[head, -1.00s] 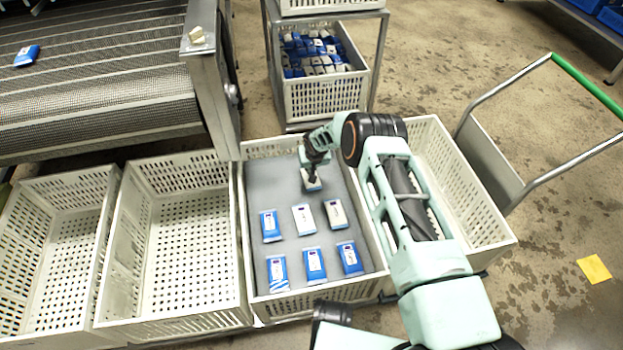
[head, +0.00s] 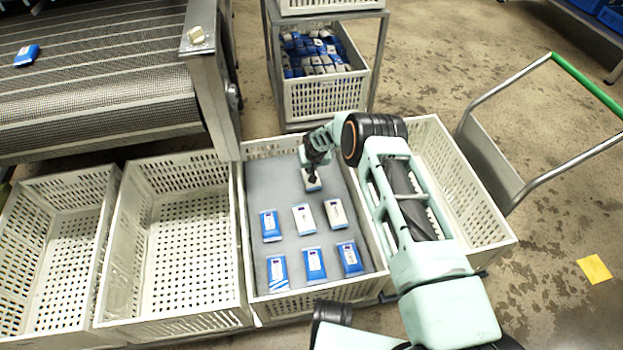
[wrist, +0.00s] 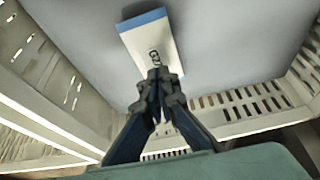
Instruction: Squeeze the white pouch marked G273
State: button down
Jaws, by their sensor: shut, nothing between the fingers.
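The white pouch with a blue end (wrist: 148,40) lies flat on the grey mat in the wrist view. Its dark marking begins "G2"; the rest is hidden by my fingers. My gripper (wrist: 159,76) is shut, with nothing between its fingers, and its tips are over the pouch's near part. I cannot tell whether they touch it. In the head view the same pouch (head: 312,182) shows under my gripper (head: 310,172), at the back of the crate lined with a grey mat (head: 272,200).
Several blue and white pouches lie in rows nearer the front, including a white one (head: 304,219). Empty crates stand left (head: 112,250) and right (head: 462,190). A mesh conveyor (head: 95,95) and a shelf crate of pouches (head: 325,98) are behind. Crate walls surround my gripper.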

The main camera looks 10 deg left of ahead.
jog(key=shift+f+b, duration=0.7)
jog(key=shift+f, duration=0.1)
jog(key=shift+s+d+f+b, duration=0.15)
jog(key=shift+s+f+b, duration=0.15)
jog(key=shift+f+b, duration=0.2)
dwell(2.1)
jog(key=shift+r, duration=0.15)
notch_tip(320, 180, up, 8)
jog(key=p, duration=0.4)
jog(key=shift+w+r, duration=0.2)
jog(key=shift+w, duration=0.1)
dwell(0.5)
